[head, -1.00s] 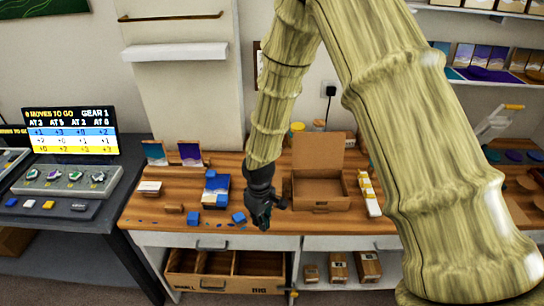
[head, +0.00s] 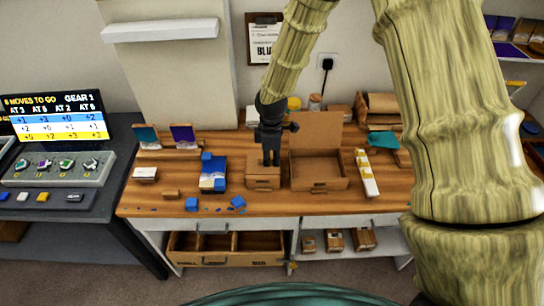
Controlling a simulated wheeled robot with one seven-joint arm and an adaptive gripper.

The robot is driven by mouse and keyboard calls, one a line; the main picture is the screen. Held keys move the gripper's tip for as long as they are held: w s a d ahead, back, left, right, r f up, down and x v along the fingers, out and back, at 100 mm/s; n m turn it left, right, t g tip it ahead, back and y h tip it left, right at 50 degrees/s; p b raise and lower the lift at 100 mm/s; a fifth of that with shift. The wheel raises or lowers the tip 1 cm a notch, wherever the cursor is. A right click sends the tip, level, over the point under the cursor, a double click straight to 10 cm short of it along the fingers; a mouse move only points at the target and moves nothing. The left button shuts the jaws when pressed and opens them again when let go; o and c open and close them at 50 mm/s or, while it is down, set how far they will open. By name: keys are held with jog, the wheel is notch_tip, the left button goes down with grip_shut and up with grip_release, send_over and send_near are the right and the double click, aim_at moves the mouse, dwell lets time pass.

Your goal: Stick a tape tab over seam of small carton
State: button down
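A small closed brown carton (head: 263,183) stands on the wooden bench, left of a larger open carton (head: 318,184). My gripper (head: 271,163) points down at the small carton's top, its fingertips at or just above it; I cannot tell whether they touch. The fingers look close together, too small to show a gap or a tape tab between them. The gripper hides part of the carton's top and seam. A white strip with yellow pieces (head: 367,176), possibly the tape tabs, lies right of the open carton.
A blue and white box (head: 213,175) with blue blocks stands left of the small carton. Blue bits (head: 238,202) lie near the front edge. The open carton's raised lid (head: 315,133) stands close right of my gripper. A wooden divided drawer (head: 226,247) sits below the bench.

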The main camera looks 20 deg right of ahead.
notch_tip(320, 180, down, 6)
jog(key=b, duration=0.4)
jog(key=shift+d+f, duration=0.1)
jog(key=shift+f, duration=0.4)
dwell(1.8)
jog(key=c, duration=1.6)
grip_release()
jog(key=shift+o, duration=0.2)
jog(key=shift+r, duration=0.1)
jog(key=shift+s+r+p, duration=0.1)
jog(key=shift+r+p, duration=2.75)
jog(key=shift+r, duration=1.05)
